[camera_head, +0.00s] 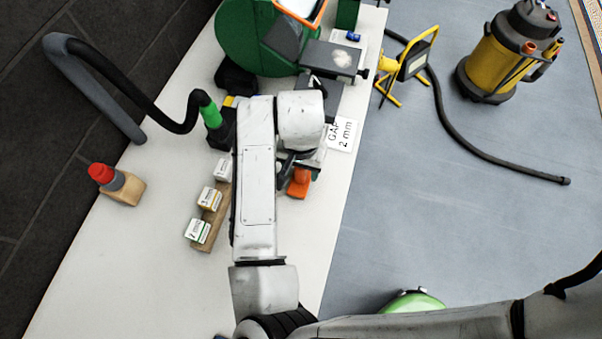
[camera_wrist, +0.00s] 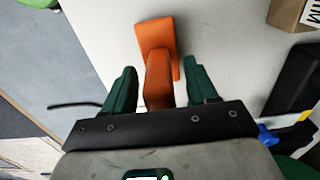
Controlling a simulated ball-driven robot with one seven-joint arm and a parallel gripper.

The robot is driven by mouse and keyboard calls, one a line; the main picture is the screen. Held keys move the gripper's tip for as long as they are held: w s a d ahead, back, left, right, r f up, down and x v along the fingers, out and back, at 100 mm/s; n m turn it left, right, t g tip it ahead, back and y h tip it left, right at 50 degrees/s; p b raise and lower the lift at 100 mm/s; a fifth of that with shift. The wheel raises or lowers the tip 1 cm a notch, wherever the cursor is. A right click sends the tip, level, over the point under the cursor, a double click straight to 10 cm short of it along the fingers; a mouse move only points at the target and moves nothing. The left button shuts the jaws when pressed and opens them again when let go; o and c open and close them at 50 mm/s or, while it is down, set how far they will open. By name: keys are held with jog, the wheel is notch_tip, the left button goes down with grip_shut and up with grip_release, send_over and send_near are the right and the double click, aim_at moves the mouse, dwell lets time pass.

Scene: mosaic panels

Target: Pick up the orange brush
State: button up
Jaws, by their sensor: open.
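The orange brush (camera_head: 299,182) lies on the white bench beside my arm in the head view, partly hidden by the arm and gripper. In the wrist view the orange brush (camera_wrist: 158,65) has a wide flat end at the top and a narrower handle pointing toward my gripper (camera_wrist: 161,90). The two green fingers are apart, one on each side of the handle, with a gap on both sides. The gripper is open and holds nothing. In the head view the fingers are mostly hidden by my arm.
A wooden rack (camera_head: 212,222) with several small labelled boxes stands left of my arm. A red-capped item on a wood block (camera_head: 122,188) is farther left. A green machine (camera_head: 256,36) and a "GAP 2 mm" card (camera_head: 342,134) are behind. The bench front is clear.

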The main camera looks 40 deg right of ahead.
jog(key=shift+f, duration=0.25)
jog(key=shift+c, duration=0.4)
grip_shut()
jog(key=shift+r, duration=0.1)
